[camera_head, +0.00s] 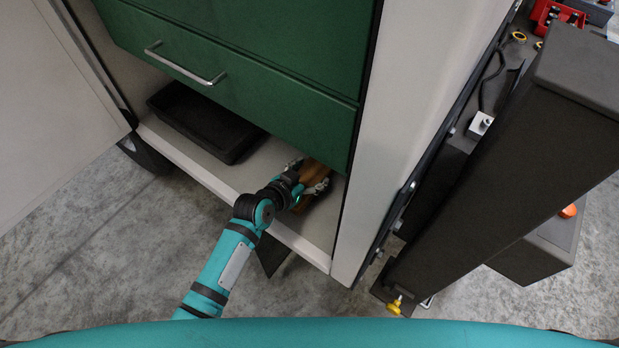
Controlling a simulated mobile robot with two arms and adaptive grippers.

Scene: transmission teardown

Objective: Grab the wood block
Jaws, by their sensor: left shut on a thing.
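The wood block (314,172) is brown and sits in the open bottom compartment of the cabinet, under the green drawers, near the right side wall. My left gripper (309,182) reaches into the compartment and is shut on the wood block, with a finger on each side of it. The gripper and the drawer front hide part of the block. I cannot tell whether the block still touches the shelf. My right gripper is not in view.
A black tray (207,127) lies on the shelf (185,148), left of the gripper. A green drawer (230,75) with a metal handle hangs low above. The cabinet's side wall (408,110) is close on the right. A dark machine frame (510,150) stands beyond it.

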